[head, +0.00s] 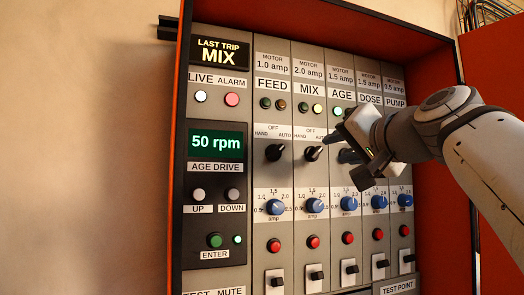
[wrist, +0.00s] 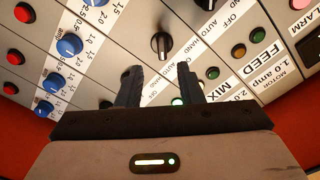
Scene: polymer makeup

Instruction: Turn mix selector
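The MIX selector (head: 313,153) is a black rotary knob on the grey panel, under its HAND, OFF, AUTO label. It also shows in the wrist view (wrist: 161,44), ahead of my fingertips and between their lines. Its exact pointer position is hard to tell. My gripper (head: 334,140) reaches in from the right, with its fingertips close to the upper right of the knob. In the wrist view my gripper (wrist: 160,75) is open, its two dark fingers apart with nothing held. Contact with the knob cannot be seen. My gripper partly covers the AGE column.
The FEED selector (head: 274,152) is just left of the MIX selector. Blue amp dials (head: 316,206) and red buttons (head: 313,242) sit below. The MIX column's yellow lamp (head: 318,108) looks lit. The red cabinet side (head: 450,225) stands at the right.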

